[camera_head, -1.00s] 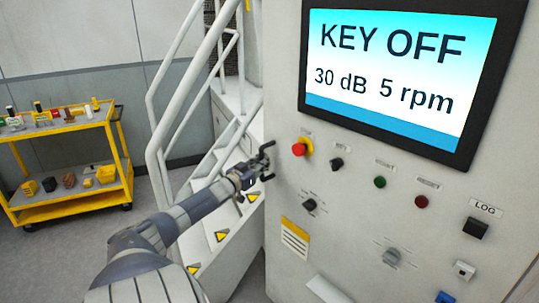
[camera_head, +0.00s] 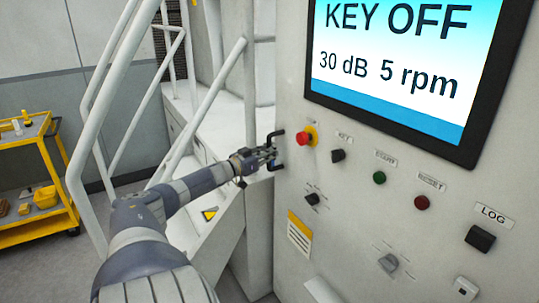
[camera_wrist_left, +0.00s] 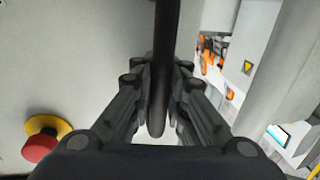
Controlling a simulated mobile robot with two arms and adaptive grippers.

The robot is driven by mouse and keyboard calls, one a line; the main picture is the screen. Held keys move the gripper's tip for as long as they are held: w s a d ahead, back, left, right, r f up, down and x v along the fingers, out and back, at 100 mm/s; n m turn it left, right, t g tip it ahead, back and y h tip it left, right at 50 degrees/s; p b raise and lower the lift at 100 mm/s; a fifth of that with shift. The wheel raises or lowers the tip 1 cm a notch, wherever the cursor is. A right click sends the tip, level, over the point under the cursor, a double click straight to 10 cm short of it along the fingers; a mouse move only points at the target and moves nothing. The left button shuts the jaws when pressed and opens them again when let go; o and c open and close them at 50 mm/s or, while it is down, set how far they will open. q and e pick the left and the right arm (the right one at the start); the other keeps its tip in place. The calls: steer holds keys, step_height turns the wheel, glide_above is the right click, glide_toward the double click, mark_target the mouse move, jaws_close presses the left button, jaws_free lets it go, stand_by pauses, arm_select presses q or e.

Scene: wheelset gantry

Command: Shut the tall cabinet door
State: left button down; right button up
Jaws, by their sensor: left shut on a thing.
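The tall light-grey panel (camera_head: 335,225), which I take to be the cabinet door, fills the right of the head view. A black bar handle (camera_head: 277,133) is at its left edge. My left gripper (camera_head: 268,155) is shut around this handle. In the left wrist view the dark handle bar (camera_wrist_left: 163,60) runs between the two fingers of my left gripper (camera_wrist_left: 158,100), with the grey panel (camera_wrist_left: 75,60) to its left. The fingers hide part of the bar. I cannot tell from these views how far the door stands open. My right gripper is not in view.
The panel carries a screen (camera_head: 395,75) reading KEY OFF, a red emergency button (camera_head: 304,138) and several knobs close to the handle. White stairs with railings (camera_head: 130,90) stand behind my left arm. A yellow cart (camera_head: 40,180) stands at far left on open floor.

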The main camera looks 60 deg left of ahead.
arm_select(q)
steer(key=shift+f, duration=0.15)
steer(key=c, duration=1.9)
jaws_free()
steer(key=shift+d, duration=0.1)
steer(key=o, duration=0.3)
steer(key=shift+w, duration=0.25)
steer(key=shift+w+f, duration=0.1)
steer(key=shift+w, duration=0.1)
steer(key=shift+s, duration=0.1)
steer(key=shift+s, duration=0.1)
steer(key=shift+s, duration=0.1)
